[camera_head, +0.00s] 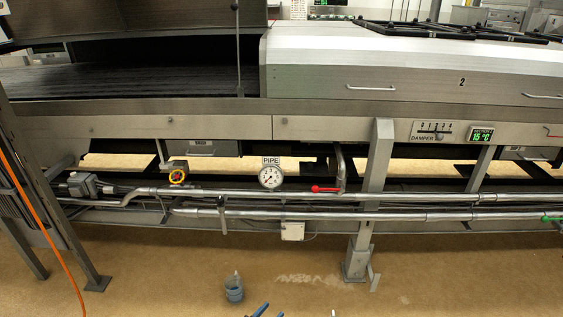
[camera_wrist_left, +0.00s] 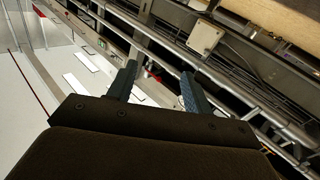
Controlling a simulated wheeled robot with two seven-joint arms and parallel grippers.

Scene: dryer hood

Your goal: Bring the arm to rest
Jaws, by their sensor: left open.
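My left gripper (camera_head: 267,311) shows only as blue finger tips at the bottom edge of the head view, in front of and apart from the dryer machine. In the left wrist view the left gripper (camera_wrist_left: 158,72) has its two dark blue fingers spread apart, with nothing between them. The rest of the left arm is out of the head view.
The steel dryer (camera_head: 350,65) spans the head view. Below it run pipes (camera_head: 400,197) with a red handle (camera_head: 326,189) and a round gauge (camera_head: 271,177). A support post (camera_head: 377,160) stands right of centre.

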